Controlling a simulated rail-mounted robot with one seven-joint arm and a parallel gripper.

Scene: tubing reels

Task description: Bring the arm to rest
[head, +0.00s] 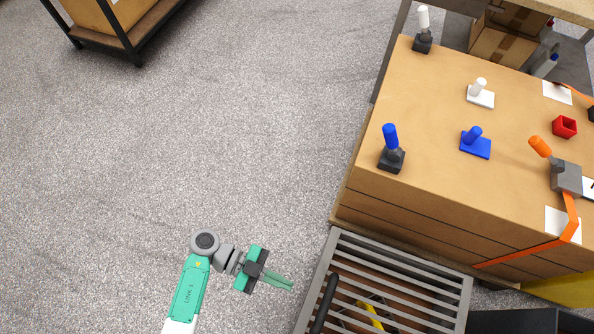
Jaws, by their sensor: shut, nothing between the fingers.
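My gripper (287,283) is at the lower middle of the head view, at the end of my green and grey arm (190,290). Its green fingers are together and point to the right, with nothing between them. It is over the speckled grey floor (180,150), just left of a grey slatted crate (400,263). The gripper appears apart from the crate, though its exact height cannot be told.
The crate holds dark and yellow items. A shelf (130,30) stands at upper left. The floor at left is clear.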

